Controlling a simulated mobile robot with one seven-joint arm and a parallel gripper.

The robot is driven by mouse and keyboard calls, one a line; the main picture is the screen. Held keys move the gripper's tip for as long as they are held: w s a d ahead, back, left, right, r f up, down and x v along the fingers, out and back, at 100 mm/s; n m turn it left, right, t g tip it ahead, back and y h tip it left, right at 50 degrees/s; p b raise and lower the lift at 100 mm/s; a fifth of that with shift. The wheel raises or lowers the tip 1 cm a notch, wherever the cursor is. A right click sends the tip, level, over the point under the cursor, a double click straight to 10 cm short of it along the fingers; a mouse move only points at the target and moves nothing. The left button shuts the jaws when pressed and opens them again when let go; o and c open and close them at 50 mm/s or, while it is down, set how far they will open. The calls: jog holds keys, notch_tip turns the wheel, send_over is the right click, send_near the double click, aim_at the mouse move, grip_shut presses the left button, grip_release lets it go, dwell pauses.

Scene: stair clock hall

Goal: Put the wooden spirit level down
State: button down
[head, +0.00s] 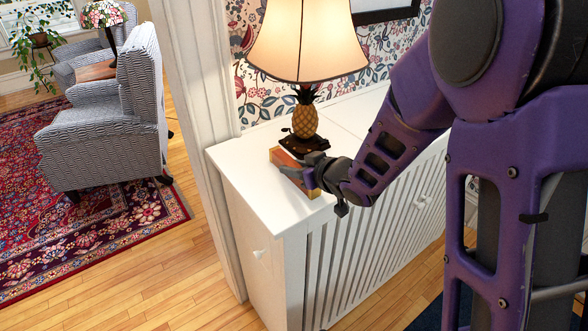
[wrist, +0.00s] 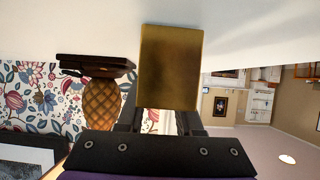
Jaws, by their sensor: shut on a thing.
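The wooden spirit level (head: 277,157) is a short orange-brown bar at the near left part of the white cabinet top (head: 243,183). My gripper (head: 296,170) is shut on it, with dark fingers across its middle. In the wrist view the level (wrist: 170,68) shows as a brown-gold block between the fingers (wrist: 160,122), with the white top beyond it. The level is on or just above the cabinet top; I cannot tell whether it touches. The fingers and wrist hide part of it.
A lamp with a pineapple-shaped base (head: 305,121) and lit shade (head: 305,45) stands close behind the level. The cabinet top is bare to the front left. A white door frame (head: 197,90) rises at its left. A striped armchair (head: 110,125) stands on a red rug (head: 90,215).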

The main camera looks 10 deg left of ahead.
jog(key=shift+r, duration=0.1)
jog(key=c, duration=1)
grip_release()
jog(key=shift+f, duration=0.25)
jog(key=o, duration=0.4)
jog(key=shift+r, duration=0.1)
